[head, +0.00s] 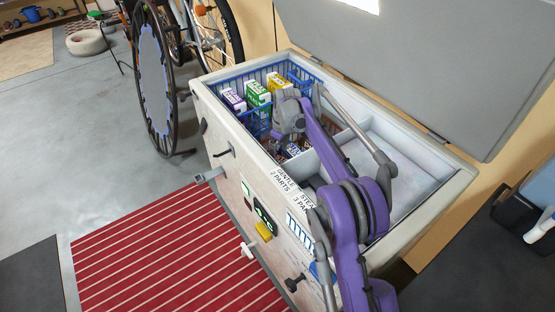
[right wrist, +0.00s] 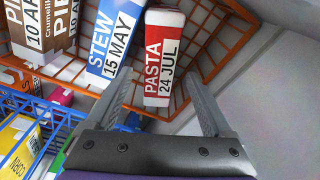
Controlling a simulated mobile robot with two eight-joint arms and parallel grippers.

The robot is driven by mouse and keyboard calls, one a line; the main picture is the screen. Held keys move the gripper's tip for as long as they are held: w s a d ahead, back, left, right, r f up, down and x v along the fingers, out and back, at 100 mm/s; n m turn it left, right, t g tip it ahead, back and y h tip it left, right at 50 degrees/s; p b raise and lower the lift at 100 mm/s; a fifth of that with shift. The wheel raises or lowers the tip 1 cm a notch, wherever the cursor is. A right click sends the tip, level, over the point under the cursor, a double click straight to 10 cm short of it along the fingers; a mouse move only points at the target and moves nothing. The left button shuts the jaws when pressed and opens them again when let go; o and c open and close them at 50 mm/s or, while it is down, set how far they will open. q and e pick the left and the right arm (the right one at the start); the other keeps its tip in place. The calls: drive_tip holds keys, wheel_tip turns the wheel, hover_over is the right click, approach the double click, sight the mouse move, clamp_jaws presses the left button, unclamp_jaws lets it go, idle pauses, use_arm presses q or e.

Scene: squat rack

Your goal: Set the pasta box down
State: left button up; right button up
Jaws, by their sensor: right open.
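The pasta box (right wrist: 165,62), red and white with the label "PASTA 24 JUL", is in the right wrist view at the orange wire basket (right wrist: 215,92). My right gripper (right wrist: 155,80) is open, with its fingers on either side of the lower part of the box and visible gaps beside it. I cannot tell what the box's base rests on. In the head view my right gripper (head: 288,122) is down inside the open chest freezer (head: 208,110). The pasta box cannot be made out there. My left gripper is not in view.
A blue and white stew box (right wrist: 115,38) stands left of the pasta box, with pie boxes (right wrist: 45,25) farther left. A blue wire basket (right wrist: 25,105) adjoins the orange one. The raised lid (head: 440,70) is behind the freezer. The freezer's right compartment (head: 400,165) looks empty.

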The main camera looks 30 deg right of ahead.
drive_tip(key=shift+s+d+r, duration=0.1)
drive_tip(key=shift+r, duration=1.1)
idle(0.5)
